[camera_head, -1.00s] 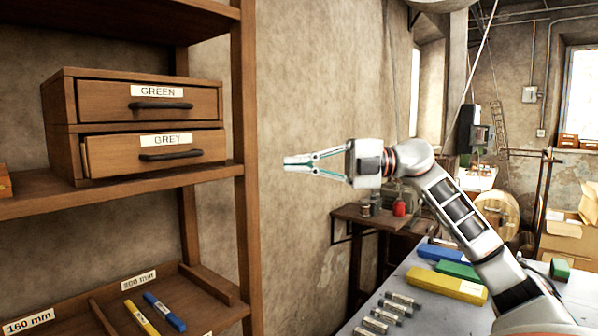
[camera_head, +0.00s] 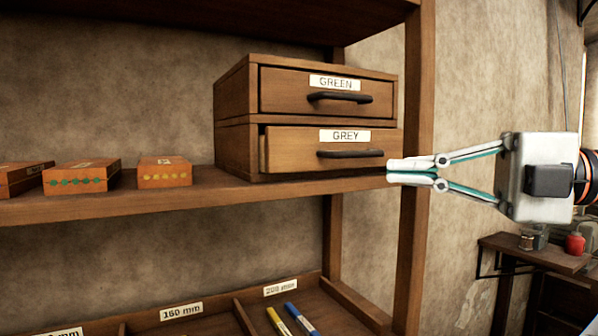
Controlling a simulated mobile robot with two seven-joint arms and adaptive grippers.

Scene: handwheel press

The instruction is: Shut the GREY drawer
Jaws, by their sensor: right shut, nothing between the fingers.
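The GREY drawer (camera_head: 300,150) is the lower of two drawers in a wooden cabinet (camera_head: 233,115) on the shelf. It stands slightly open, its front a little forward of the cabinet, with its left side wall showing. Its dark bar handle (camera_head: 350,154) is on the front. The GREEN drawer (camera_head: 290,92) above it looks shut. My right gripper (camera_head: 390,172) is shut and empty. Its tips point left and appear just off the lower right corner of the GREY drawer front, overlapping the shelf post in the picture; I cannot tell whether they touch anything. My left gripper is not in view.
The shelf's upright post (camera_head: 414,225) stands right of the cabinet, behind my gripper in the picture. Several orange boxes (camera_head: 165,172) sit on the shelf to the left. A lower tray holds a yellow marker (camera_head: 277,321) and a blue marker (camera_head: 300,319).

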